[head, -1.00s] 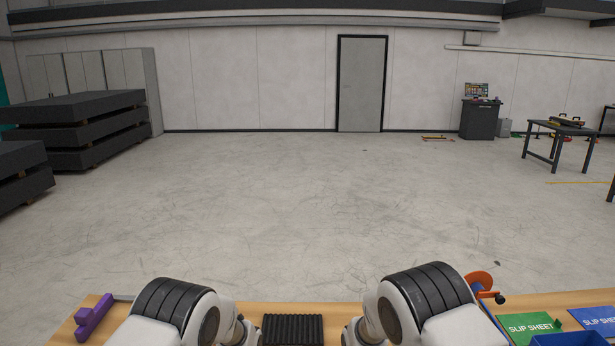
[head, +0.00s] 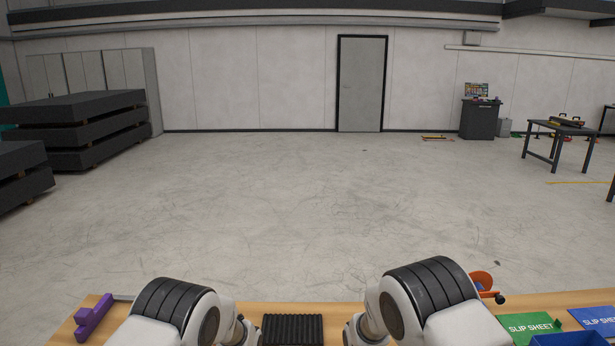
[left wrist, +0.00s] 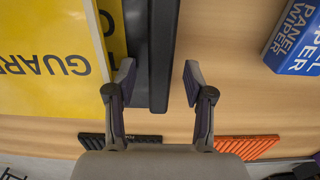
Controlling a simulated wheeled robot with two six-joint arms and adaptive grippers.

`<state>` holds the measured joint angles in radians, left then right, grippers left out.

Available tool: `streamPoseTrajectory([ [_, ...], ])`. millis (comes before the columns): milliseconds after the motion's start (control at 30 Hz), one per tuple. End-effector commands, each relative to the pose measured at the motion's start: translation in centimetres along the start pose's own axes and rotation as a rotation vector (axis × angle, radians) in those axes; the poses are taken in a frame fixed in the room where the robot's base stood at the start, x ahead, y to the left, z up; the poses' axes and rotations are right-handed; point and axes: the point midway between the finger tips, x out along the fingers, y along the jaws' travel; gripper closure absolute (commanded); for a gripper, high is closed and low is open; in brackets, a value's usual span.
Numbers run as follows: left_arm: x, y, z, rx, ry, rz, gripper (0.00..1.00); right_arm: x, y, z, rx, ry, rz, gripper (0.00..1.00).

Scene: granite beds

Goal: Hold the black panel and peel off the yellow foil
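In the left wrist view my left gripper (left wrist: 160,76) is open, its two fingers apart with a dark upright bar-like piece between them. This piece looks like the black panel (left wrist: 163,60), seen nearly edge-on. A gap shows between the right finger and the panel; contact at the left finger is hard to tell. Yellow sheets, the upper one printed "GUARD" (left wrist: 50,62), lie left of the panel. Whether either is the foil on the panel I cannot tell. In the head view both grippers are out of sight; only my arms show at the lower edge.
A black ribbed mat (head: 292,328) lies mid-table and an orange ribbed mat (left wrist: 247,146) nearby. A blue panel wiper box (left wrist: 295,40) stands right in the wrist view.

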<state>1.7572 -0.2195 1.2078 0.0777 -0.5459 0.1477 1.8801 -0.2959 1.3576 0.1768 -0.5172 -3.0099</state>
Motion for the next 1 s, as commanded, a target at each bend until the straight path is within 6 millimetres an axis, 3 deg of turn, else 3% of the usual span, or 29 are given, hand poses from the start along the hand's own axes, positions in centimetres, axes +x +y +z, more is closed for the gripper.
streamPoseTrajectory([
  [267,-0.8,0.0,-0.1,0.000,0.001,0.000,0.46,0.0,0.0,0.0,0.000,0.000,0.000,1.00],
  [700,-10.6,0.0,-0.1,0.000,0.001,-0.001,0.46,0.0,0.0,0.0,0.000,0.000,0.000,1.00],
  [1000,-12.0,0.0,0.0,0.000,-0.001,0.000,0.46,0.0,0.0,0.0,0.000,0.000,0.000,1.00],
])
